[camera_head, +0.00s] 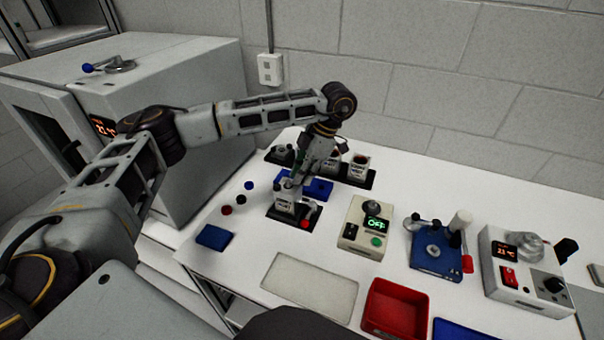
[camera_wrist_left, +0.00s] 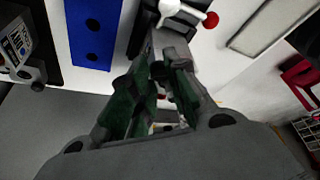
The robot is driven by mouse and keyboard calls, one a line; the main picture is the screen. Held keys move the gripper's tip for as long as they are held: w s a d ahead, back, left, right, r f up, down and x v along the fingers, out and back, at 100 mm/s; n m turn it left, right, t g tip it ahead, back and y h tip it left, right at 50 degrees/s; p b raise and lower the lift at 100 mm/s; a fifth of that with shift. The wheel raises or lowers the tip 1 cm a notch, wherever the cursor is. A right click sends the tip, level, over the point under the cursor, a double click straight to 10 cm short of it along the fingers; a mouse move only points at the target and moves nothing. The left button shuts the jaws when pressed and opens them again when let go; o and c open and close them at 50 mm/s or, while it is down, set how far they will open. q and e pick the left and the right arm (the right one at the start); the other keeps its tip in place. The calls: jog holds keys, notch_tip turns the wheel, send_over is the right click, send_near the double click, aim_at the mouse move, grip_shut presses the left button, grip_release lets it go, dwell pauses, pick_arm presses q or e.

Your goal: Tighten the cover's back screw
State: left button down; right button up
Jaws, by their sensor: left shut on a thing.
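A pale servo unit (camera_head: 285,203) stands upright in a dark fixture (camera_head: 308,222) left of the table's middle, with a red-ended lever (camera_head: 306,223) beside it. Part of the unit shows in the wrist view (camera_wrist_left: 186,12). My left gripper (camera_head: 293,182) points down at the top of this unit, its fingers (camera_wrist_left: 172,58) close together. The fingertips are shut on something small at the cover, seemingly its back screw. The fingers hide this screw, and I cannot see how deep it sits. My right gripper is not in view.
A blue block (camera_head: 319,188) and a dark rack of units (camera_head: 355,177) stand behind. Small coloured caps (camera_head: 238,199) lie left.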

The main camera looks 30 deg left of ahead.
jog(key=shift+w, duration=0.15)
pick_arm(q)
jog(key=c, duration=1.3)
grip_release()
jog(key=shift+v, duration=6.05)
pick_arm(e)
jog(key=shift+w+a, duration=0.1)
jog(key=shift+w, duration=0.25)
pick_arm(q)
jog(key=shift+d, duration=0.1)
